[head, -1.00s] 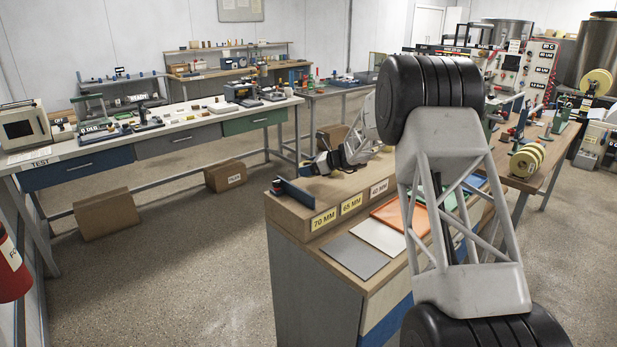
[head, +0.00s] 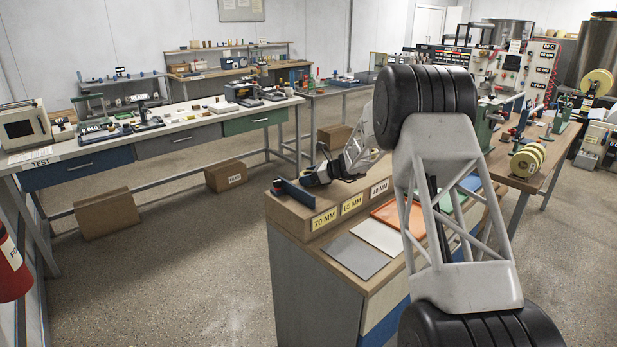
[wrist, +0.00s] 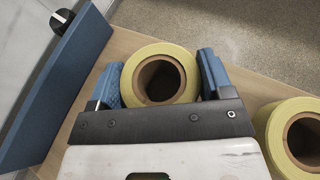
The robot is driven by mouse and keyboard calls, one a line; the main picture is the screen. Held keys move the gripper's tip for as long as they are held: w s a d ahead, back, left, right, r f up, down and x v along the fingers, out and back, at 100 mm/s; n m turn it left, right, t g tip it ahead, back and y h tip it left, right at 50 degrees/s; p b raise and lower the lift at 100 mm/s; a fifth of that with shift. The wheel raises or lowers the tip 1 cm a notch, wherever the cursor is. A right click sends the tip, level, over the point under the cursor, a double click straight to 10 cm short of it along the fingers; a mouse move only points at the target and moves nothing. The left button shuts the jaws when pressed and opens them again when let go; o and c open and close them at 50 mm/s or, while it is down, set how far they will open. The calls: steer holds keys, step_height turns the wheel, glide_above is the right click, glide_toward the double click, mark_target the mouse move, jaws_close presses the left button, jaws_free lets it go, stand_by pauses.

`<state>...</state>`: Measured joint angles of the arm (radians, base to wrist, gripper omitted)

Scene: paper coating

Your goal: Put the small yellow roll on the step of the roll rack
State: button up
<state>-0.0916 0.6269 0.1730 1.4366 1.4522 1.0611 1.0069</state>
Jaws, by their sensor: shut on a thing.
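In the wrist view my gripper (wrist: 160,82) has its two blue-padded fingers shut on a yellow roll (wrist: 188,62) with a brown core, its hollow facing the camera. The roll is over the wooden top of the roll rack; I cannot tell whether it touches the wood. The held roll is not clearly visible there. A second yellow roll (wrist: 276,122) stands at the right in the wrist view.
The blue plate also shows close on the left in the wrist view (wrist: 62,75). Grey, white and orange sheets (head: 357,257) lie on the lower top in front of the rack. More yellow rolls (head: 527,160) sit on the right bench. Bare floor lies beyond the rack's edge.

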steer(key=o, duration=0.9)
steer(key=shift+f, duration=0.1)
steer(key=shift+o, duration=0.2)
steer(key=shift+r, duration=0.2)
steer(key=v, duration=1.2)
steer(key=shift+f, duration=0.1)
steer(key=shift+s, duration=0.1)
